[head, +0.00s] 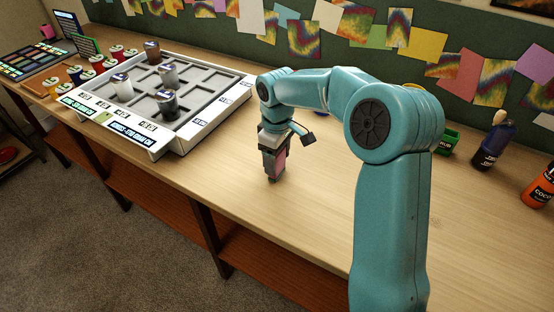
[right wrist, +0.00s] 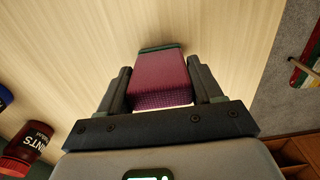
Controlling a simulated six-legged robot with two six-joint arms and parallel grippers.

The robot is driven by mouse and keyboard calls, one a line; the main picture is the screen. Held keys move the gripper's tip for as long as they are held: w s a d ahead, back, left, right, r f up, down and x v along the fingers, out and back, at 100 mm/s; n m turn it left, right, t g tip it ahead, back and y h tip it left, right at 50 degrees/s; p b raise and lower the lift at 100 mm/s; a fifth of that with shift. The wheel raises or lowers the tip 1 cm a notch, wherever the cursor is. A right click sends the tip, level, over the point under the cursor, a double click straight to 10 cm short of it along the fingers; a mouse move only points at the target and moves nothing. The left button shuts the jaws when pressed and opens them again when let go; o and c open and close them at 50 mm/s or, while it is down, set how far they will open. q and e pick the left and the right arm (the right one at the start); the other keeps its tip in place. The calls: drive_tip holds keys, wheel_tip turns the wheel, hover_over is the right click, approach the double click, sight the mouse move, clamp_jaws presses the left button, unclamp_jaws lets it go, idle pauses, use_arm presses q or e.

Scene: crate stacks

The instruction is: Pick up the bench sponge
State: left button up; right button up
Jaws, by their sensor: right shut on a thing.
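The bench sponge (right wrist: 162,78) is a pink-purple block with a dark green end, seen in the right wrist view between the two dark fingers of my right gripper (right wrist: 160,92). In the head view the sponge (head: 280,160) is a small pink patch, mostly hidden by the gripper. My right gripper (head: 273,165) is shut on it, pointing down at the wooden bench near its front edge. I cannot tell whether the sponge touches the bench. My left gripper is not in view.
A white tray (head: 165,140) with grey compartments and several jars stands left of the gripper. Coloured jars (head: 97,62) line its left side. Bottles (head: 492,140) and a green box (head: 450,140) stand at the right. The bench (head: 230,190) around the gripper is clear.

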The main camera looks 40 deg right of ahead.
wheel_tip(320, 180, up, 20)
drive_tip(key=p, duration=0.4)
drive_tip(key=o, duration=0.5)
drive_tip(key=c, duration=0.3)
drive_tip(key=shift+s, duration=0.1)
